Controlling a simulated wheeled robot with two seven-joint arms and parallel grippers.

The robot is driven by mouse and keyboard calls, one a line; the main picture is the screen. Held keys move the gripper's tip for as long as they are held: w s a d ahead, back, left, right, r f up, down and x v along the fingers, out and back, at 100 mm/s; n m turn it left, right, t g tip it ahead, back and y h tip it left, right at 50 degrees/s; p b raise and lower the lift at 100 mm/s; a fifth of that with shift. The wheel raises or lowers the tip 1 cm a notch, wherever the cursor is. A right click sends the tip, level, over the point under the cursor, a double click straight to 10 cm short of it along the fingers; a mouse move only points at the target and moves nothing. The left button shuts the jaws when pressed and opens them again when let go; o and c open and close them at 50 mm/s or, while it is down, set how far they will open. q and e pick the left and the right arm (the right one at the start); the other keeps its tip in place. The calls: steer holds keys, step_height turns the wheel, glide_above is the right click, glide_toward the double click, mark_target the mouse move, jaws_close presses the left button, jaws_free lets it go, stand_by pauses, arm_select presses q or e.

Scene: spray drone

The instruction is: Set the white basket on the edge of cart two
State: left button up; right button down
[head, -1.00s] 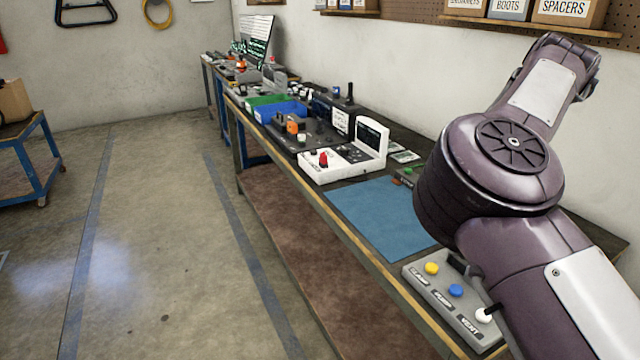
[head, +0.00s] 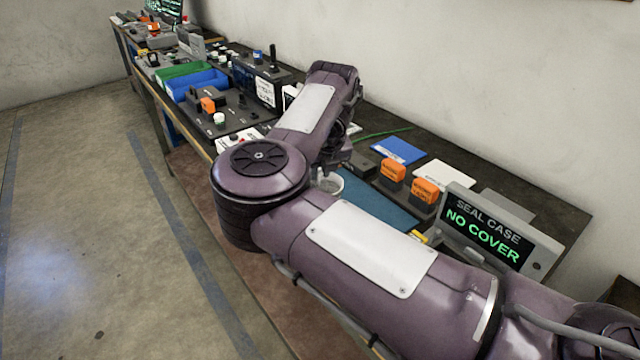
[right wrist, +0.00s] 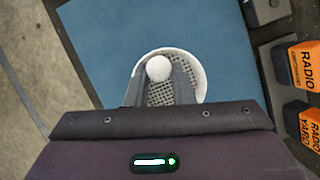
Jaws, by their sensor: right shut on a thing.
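The white basket (right wrist: 201,78) is a small round cup with a grey mesh floor and a white ball-shaped knob (right wrist: 158,68) at its middle. My right gripper (right wrist: 158,86) is shut on it, with dark fingers on both sides of the knob. In the head view the basket (head: 334,187) shows partly behind my right arm, over the blue mat (head: 376,203). I cannot tell whether it touches the mat. My left gripper is out of view. No cart can be made out in the current views.
The long workbench holds a "NO COVER" display (head: 485,235), orange-topped blocks (head: 426,191), a blue card (head: 398,150) and a blue bin (head: 196,85). A wall runs behind it. The floor (head: 80,250) to the left is clear.

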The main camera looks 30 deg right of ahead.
step_height(320, 180, down, 4)
steer(key=shift+r, duration=0.15)
steer(key=shift+w+f, duration=0.1)
steer(key=shift+f, duration=0.6)
steer(key=c, duration=1.3)
jaws_free()
steer(key=shift+r, duration=0.1)
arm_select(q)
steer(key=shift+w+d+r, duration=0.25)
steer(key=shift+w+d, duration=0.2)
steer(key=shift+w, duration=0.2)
arm_select(e)
steer(key=shift+o, duration=0.3)
steer(key=shift+r, duration=0.1)
